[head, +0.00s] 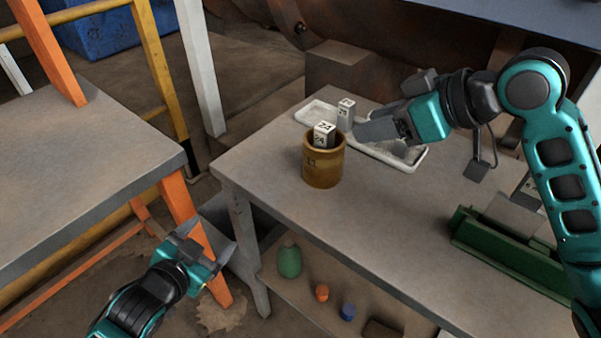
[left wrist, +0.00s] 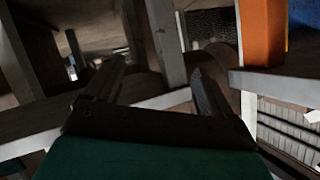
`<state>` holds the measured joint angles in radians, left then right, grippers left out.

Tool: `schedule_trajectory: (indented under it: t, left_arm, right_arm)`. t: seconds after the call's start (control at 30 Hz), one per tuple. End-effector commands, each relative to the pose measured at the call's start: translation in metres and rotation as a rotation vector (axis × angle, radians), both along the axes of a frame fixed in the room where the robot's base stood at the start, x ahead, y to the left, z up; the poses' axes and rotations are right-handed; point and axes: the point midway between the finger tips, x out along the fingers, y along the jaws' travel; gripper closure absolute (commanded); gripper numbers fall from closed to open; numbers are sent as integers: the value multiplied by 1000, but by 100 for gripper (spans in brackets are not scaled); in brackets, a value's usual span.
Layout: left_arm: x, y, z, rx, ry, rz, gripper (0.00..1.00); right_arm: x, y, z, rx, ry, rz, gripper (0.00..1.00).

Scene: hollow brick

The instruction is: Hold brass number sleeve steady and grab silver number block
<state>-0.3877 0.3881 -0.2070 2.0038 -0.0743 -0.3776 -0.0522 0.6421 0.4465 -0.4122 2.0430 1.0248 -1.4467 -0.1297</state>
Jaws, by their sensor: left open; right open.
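The brass number sleeve (head: 323,165), a round brown-gold cup with faint marks, stands upright on the grey table. A silver number block (head: 324,130) with dark digits sticks up out of its top. A second silver block (head: 346,113) with a number stands behind, at the white tray. My right gripper (head: 376,128) is open, just right of the sleeve and blocks, pointing left; I cannot tell whether it touches anything. My left gripper (head: 213,238) is open and empty, low left of the table, apart from the sleeve. The left wrist view shows its two spread fingers (left wrist: 155,85).
The white tray (head: 408,161) lies behind the sleeve. A green holder (head: 500,242) stands at the table's right. The table's front left is clear. Another grey table (head: 80,150) with orange legs is at left. A lower shelf holds a green object (head: 289,262) and small pieces.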

Motion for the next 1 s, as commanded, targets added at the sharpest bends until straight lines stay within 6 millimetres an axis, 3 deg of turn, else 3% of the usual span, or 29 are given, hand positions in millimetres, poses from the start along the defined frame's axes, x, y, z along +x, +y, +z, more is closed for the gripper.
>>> schedule_trajectory:
  t: [0.03, 0.2, 0.43, 0.6, 0.77, 1.0]
  left_arm:
    - [22, 11, 24, 85, -74, -35, 12]
    - [65, 35, 83, 296, -240, -100, 0]
    - [95, 50, 145, 477, -382, -132, 0]
    - [104, 39, 180, 511, -430, -128, 0]
    - [93, 3, 175, 369, -365, -98, 0]
    - [64, -59, 159, 91, -208, -56, 0]
  right_arm:
    - [0, 0, 0, 0, 0, 0, 57]
    - [0, 0, 0, 0, 1, -1, 57]
    - [0, 0, 0, 0, 1, -1, 57]
    - [0, 0, 0, 0, 1, -1, 57]
    - [0, 0, 0, 0, 1, -1, 57]
    - [0, 0, 0, 0, 1, -1, 57]
